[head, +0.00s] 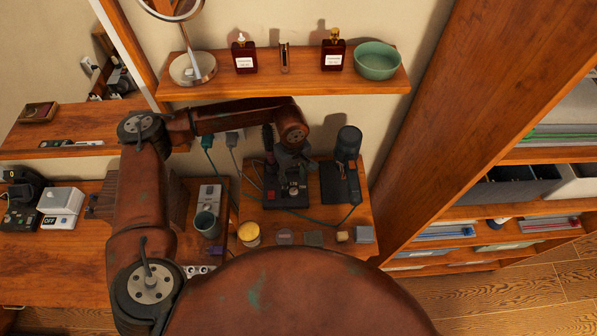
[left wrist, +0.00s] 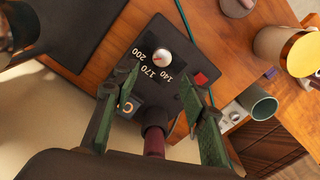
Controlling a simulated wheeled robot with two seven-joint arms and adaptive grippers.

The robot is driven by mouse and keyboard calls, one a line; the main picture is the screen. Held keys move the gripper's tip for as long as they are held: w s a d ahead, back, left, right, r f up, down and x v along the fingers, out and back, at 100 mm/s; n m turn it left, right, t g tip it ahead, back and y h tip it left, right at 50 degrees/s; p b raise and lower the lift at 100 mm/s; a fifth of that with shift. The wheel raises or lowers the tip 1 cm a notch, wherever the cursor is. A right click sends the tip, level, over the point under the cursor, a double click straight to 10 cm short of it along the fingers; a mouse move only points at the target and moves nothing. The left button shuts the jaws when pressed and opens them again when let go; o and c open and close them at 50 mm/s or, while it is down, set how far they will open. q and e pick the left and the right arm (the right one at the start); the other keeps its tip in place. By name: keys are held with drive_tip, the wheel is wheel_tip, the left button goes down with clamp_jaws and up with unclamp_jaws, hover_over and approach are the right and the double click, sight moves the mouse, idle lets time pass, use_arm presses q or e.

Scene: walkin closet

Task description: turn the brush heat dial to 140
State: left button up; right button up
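The brush heat dial (left wrist: 162,58) is a small pale knob with a red mark, on a black base (left wrist: 138,50) printed 140, 170 and 200. The red mark seems to lean toward the lower left of the knob; its exact number is too small to tell. My left gripper (left wrist: 160,72) is open, with its green fingers spread either side of the base's near part and the dial just beyond the tips, apparently untouched. In the head view my left gripper (head: 292,176) hangs over the black base (head: 280,203) and hides the dial. My right gripper is not in view.
A red switch (left wrist: 200,79) sits on the base near one finger. A brush (head: 268,140) stands behind it. A dark cylindrical device on a black stand (head: 340,185) is close right. A yellow-topped jar (head: 249,234), a grey cup (head: 207,224) and a shelf (head: 300,85) surround the space.

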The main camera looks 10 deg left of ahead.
use_arm(q)
drive_tip(key=p, duration=0.1)
hover_over(293, 191)
wheel_tip(293, 191, down, 4)
drive_tip(key=shift+s+f, duration=0.1)
drive_tip(key=shift+s, duration=0.05)
drive_tip(key=f, duration=0.3)
drive_tip(key=shift+w, duration=0.35)
drive_tip(key=shift+s+f, duration=0.15)
drive_tip(key=shift+s, duration=0.05)
drive_tip(key=shift+d, duration=0.1)
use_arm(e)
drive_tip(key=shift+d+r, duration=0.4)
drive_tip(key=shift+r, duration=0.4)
use_arm(q)
drive_tip(key=shift+w, duration=0.15)
drive_tip(key=c, duration=0.6)
clamp_jaws()
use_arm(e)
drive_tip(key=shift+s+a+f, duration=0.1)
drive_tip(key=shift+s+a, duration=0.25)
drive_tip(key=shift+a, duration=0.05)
